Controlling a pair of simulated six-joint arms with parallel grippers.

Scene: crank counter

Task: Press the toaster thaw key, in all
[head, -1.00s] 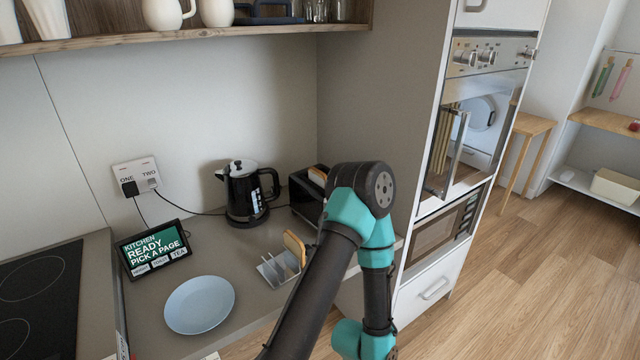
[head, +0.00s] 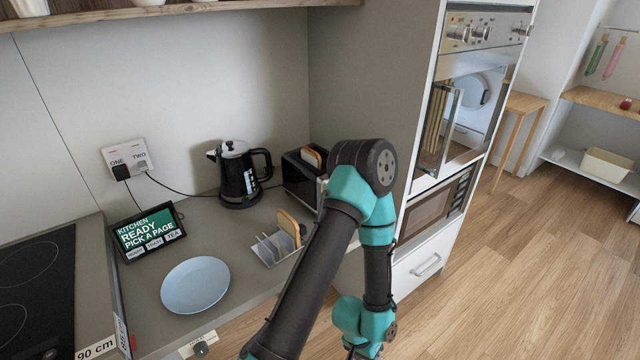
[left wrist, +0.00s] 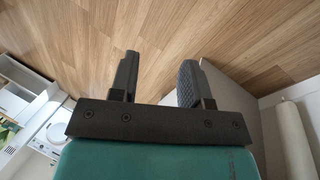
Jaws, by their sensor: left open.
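The black toaster (head: 296,184) stands at the back right of the counter, against the tall cabinet's side. A bread slice (head: 311,157) sticks out of its top. My arm's elbow covers its right end, and I cannot make out a thaw key. My left gripper (left wrist: 158,64) shows in the left wrist view, open and empty, with its two dark fingers apart over wooden floor. It touches nothing there. In the head view, one of my arms rises in front of the counter and bends back down; no fingertips show. My right gripper is not in view.
A black kettle (head: 239,174) stands left of the toaster. The tall oven cabinet (head: 362,75) bounds the right.

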